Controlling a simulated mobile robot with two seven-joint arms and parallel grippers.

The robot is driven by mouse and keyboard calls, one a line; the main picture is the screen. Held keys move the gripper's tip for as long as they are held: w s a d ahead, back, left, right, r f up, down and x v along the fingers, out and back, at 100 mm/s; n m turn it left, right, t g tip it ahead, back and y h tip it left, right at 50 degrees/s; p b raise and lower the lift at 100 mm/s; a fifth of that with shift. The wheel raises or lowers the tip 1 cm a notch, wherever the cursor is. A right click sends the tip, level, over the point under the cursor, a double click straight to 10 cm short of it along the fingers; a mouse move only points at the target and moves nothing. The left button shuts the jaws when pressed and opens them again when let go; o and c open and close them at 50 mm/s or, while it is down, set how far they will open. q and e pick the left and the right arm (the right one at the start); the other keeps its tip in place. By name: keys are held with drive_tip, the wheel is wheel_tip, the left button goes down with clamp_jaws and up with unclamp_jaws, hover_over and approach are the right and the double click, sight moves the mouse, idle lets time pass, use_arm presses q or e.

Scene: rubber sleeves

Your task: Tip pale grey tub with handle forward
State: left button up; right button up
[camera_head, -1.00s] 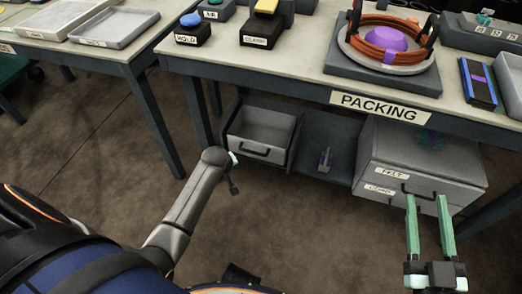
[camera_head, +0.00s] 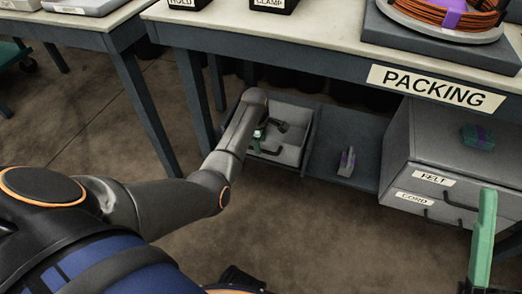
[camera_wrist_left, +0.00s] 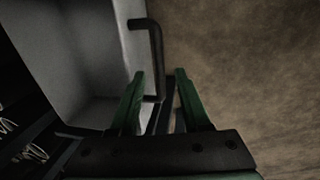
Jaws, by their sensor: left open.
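The pale grey tub (camera_head: 291,150) sits in the left bay of the shelf under the packing table, with a dark bar handle on its front. In the left wrist view, the tub's grey wall (camera_wrist_left: 95,115) fills the left side. My left gripper (camera_wrist_left: 159,72) is open, and the black handle (camera_wrist_left: 156,50) runs between its two green fingers. In the head view my left arm hides part of the tub, and the left gripper (camera_head: 262,136) shows only partly at its front. My right gripper shows one green finger (camera_head: 484,235) at the right edge; its other finger is out of frame.
Right of the tub, a small grey and purple object (camera_head: 346,162) stands in an open bay. A grey drawer unit (camera_head: 432,150) labelled FELT and CORD is farther right, with a teal and purple item (camera_head: 477,137) on top. The table (camera_head: 300,42) overhangs the tub.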

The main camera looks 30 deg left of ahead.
use_arm(q)
drive_tip(key=shift+w+f+b, duration=0.15)
drive_tip(key=shift+f+b, duration=0.15)
drive_tip(key=shift+f, duration=0.35)
drive_tip(key=shift+w+f+b, duration=0.15)
drive_tip(key=shift+f+b, duration=0.1)
drive_tip(key=shift+f, duration=0.4)
drive_tip(key=shift+a, duration=0.1)
drive_tip(key=shift+c, duration=0.3)
clamp_jaws()
